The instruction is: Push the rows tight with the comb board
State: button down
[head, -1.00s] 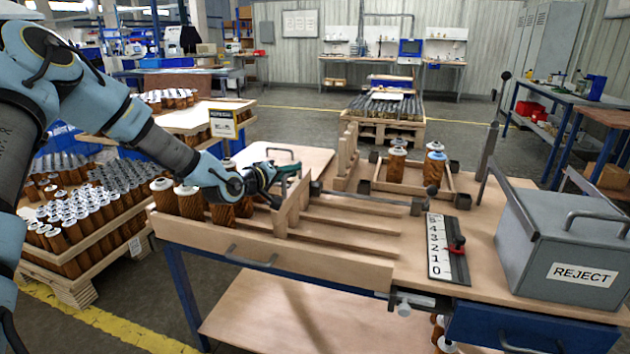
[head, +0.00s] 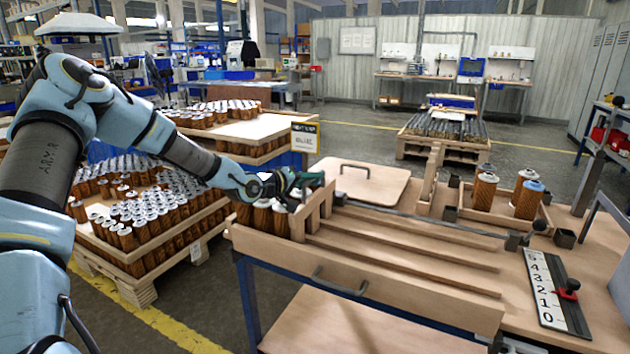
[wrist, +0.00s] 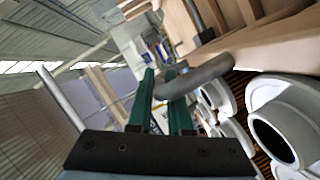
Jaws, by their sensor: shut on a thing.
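The comb board (head: 318,212), a pale wooden board with upright teeth, stands across the wooden lanes (head: 400,245) near the table's left end. My gripper (head: 306,182) is at its top. In the wrist view my green fingers (wrist: 163,100) are shut on its grey bar handle (wrist: 205,75). Brown cartridges (head: 263,217) with white caps stand close together just left of the board, partly hidden by my gripper and the board. Their white caps (wrist: 285,130) show at the right of the wrist view. Contact between every row and the board cannot be made out.
The lanes right of the board are empty. A number scale (head: 545,290) with a red slider lies at right. A flat lid (head: 358,183) lies behind the lanes. A crate of cartridges (head: 150,255) stands left of the table.

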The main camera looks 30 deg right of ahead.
jog(key=c, duration=0.8)
grip_release()
jog(key=shift+c, duration=0.2)
jog(key=shift+a, duration=0.1)
jog(key=b+v, duration=0.1)
jog(key=v, duration=0.9)
jog(key=shift+s+a+r+b, duration=0.1)
jog(key=shift+a+b, duration=0.2)
jog(key=shift+b, duration=0.1)
jog(key=shift+a, duration=0.1)
